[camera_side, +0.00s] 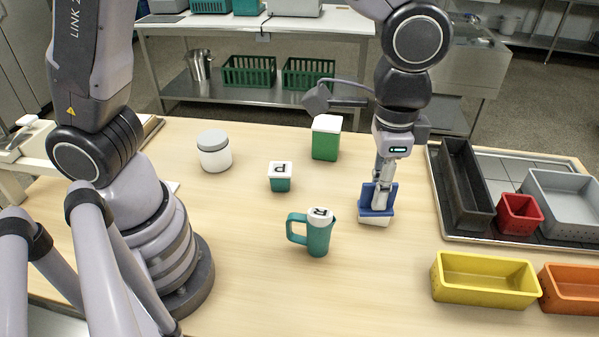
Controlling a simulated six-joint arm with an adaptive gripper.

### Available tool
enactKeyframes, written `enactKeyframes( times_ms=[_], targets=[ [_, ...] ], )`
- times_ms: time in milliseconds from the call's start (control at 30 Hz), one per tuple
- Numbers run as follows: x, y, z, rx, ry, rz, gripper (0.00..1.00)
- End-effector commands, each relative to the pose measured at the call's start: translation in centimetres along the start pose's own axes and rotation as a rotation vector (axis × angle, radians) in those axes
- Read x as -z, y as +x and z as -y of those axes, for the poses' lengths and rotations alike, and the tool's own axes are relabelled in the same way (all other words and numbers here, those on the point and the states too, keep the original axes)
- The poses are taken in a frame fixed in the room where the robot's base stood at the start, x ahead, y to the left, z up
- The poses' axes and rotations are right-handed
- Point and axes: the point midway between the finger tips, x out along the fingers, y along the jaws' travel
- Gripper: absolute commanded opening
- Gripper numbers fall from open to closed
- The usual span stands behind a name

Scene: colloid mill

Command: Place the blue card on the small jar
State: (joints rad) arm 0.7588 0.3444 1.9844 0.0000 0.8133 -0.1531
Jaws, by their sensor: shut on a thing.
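My gripper (383,192) points down at the right of the middle of the table. It is shut on the blue card (378,208). A white piece (374,221) shows just below the blue card; I cannot tell whether it is part of it or a stand under it. A small teal jar (281,184) with a white lid marked with a letter stands upright to the left of my gripper, apart from it. A larger white jar (214,158) with a grey lid stands further left. Which one is the task's small jar is not certain.
A teal jug (317,240) with a marked white top stands in front of the small teal jar. A green box (326,142) with a white lid stands behind. At right are a tray with black, red (518,214) and grey bins, and a yellow bin (484,281) and orange bin (572,290).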

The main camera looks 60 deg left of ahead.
Motion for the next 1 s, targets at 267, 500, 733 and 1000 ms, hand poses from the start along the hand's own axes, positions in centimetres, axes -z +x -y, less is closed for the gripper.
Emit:
enactKeyframes(
  times_ms=[267, 500, 733, 1000],
  targets=[
    [-0.7, -1.2, 4.8, 0.000, -0.112, 0.000, 0.00],
    [-3.1, -1.3, 12.2, 0.000, -0.297, -0.001, 0.00],
    [-9.5, -1.5, 21.3, -0.001, -0.578, 0.000, 0.00],
    [-20.2, -1.4, 28.1, -0.001, -0.931, -0.001, 0.00]
  ],
)
